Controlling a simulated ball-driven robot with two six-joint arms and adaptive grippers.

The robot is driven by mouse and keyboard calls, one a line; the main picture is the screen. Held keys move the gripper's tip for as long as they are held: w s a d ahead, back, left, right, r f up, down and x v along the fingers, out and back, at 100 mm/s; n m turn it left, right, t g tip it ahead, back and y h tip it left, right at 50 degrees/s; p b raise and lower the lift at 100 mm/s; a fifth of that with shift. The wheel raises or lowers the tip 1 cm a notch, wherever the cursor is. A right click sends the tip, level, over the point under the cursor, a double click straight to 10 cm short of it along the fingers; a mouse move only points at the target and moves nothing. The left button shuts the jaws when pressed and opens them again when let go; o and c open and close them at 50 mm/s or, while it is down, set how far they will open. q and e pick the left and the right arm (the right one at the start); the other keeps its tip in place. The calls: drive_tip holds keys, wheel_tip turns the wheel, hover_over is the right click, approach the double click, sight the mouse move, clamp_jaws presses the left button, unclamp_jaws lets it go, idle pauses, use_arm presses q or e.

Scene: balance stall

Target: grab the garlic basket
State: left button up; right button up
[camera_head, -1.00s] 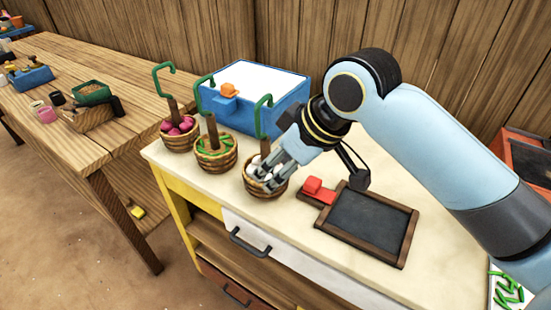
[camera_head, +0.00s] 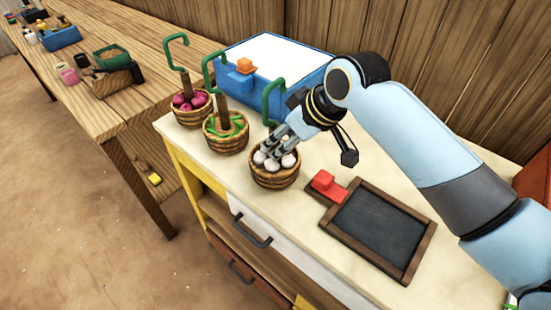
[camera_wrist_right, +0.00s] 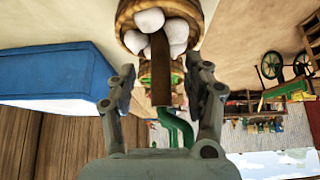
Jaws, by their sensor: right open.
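The garlic basket (camera_head: 274,179) is a round woven basket with white garlic bulbs, a brown post and a green hook handle (camera_head: 272,98). It stands upright on the pale counter. My right gripper (camera_head: 273,146) is over the basket's back side, tilted downward, and is open. In the right wrist view the basket (camera_wrist_right: 130,40) is at the top, and its brown post (camera_wrist_right: 160,70) lies between the two spread fingers of the gripper (camera_wrist_right: 160,72). I cannot tell whether either finger touches the post. My left gripper is out of view.
A basket with green vegetables (camera_head: 226,139) stands close to the left, and a basket of purple-red ones (camera_head: 190,111) beyond it. A blue box (camera_head: 290,85) is behind. A framed dark slate (camera_head: 378,230) with a red block (camera_head: 325,182) lies to the right.

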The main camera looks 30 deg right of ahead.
sight(279, 142)
drive_tip(key=x, duration=0.3)
drive_tip(key=shift+w+a+f, duration=0.1)
drive_tip(key=shift+w, duration=0.1)
drive_tip(key=shift+c, duration=0.4)
clamp_jaws()
